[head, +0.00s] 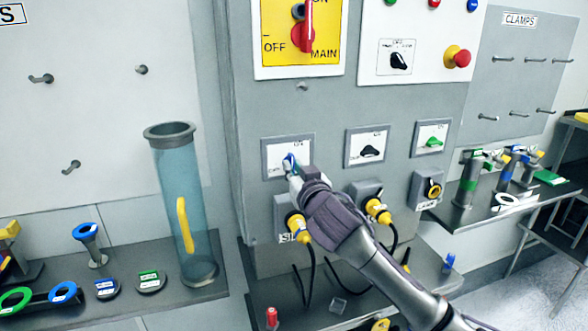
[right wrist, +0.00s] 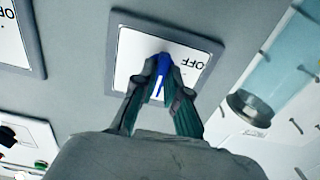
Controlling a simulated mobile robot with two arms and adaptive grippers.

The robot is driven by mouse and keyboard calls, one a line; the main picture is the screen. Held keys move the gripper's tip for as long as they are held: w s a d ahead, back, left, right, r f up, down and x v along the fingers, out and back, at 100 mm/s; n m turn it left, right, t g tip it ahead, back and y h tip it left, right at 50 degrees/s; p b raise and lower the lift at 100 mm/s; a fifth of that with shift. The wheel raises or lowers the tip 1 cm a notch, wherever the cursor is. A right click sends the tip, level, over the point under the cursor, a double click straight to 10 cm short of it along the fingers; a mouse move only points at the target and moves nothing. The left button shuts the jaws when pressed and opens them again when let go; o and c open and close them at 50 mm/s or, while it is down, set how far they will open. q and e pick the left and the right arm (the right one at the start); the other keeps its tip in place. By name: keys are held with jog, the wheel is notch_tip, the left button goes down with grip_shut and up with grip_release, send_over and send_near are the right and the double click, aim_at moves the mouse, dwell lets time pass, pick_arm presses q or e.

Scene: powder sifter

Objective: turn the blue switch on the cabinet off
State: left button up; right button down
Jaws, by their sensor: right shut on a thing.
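The blue switch (head: 289,160) sits on a white plate in a grey frame, on the front of the grey cabinet (head: 247,100). My right gripper (head: 292,170) is at this switch and hides most of it in the head view. In the right wrist view the two fingers of my right gripper (right wrist: 160,72) are shut on the blue switch (right wrist: 159,83). A white line shows on the knob there. The word OFF stands on the plate to the right of the knob in that view. My left gripper is not in view.
A black switch (head: 369,151) and a green switch (head: 432,140) sit to the right. Yellow plugs (head: 297,224) with black cables are just below. A tall clear cylinder (head: 183,200) stands on the left shelf. A red main switch (head: 303,36) is above.

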jog(key=shift+n, duration=0.3)
jog(key=shift+n+p, duration=4.25)
jog(key=shift+n, duration=4.35)
jog(key=shift+f, duration=0.1)
jog(key=c, duration=1.2)
grip_release()
jog(key=shift+s, duration=0.1)
